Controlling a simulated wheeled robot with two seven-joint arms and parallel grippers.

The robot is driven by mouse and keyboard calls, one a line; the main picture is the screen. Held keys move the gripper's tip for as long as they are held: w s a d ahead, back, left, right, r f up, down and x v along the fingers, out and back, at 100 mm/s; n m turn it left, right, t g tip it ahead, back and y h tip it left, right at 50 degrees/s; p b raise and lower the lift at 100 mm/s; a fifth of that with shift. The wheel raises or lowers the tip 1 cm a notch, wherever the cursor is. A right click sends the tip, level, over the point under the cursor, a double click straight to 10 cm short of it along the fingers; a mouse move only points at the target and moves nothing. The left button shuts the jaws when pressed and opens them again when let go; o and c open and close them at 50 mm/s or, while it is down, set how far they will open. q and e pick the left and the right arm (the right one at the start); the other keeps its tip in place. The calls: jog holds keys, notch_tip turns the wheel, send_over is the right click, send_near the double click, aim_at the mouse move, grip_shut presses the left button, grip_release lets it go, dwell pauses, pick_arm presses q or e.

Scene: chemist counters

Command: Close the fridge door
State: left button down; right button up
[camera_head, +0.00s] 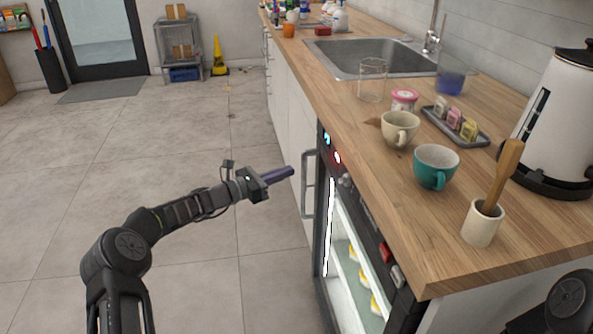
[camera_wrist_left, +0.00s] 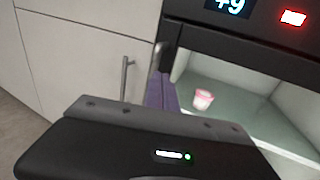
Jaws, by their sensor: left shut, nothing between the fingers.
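The fridge (camera_head: 369,215) is built in under the wooden counter. It has a black top panel, lit displays and bright shelves with yellow items. A tall silver handle (camera_head: 306,185) stands at its left edge, beside the black frame. I cannot tell how far the door stands open. My left gripper (camera_head: 290,172) has purple fingers, shut and empty, just left of the handle's upper end, with a small gap in view. In the left wrist view the fingers (camera_wrist_left: 161,93) are near the fridge's left edge, below the display panel (camera_wrist_left: 262,25). My right gripper is out of view.
The counter (camera_head: 345,115) bears a beige cup (camera_head: 399,128), a teal cup (camera_head: 436,165), a mortar (camera_head: 482,226) with a pestle, a tray and a white kettle (camera_head: 555,115). White cabinets stand left of the fridge. The tiled floor is clear around my left arm.

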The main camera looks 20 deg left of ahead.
pick_arm(q)
jog(key=s+a, duration=0.1)
jog(key=a, duration=0.2)
jog(key=s+a, duration=0.1)
jog(key=a, duration=0.1)
jog(key=shift+s, duration=0.3)
jog(key=shift+a, duration=0.1)
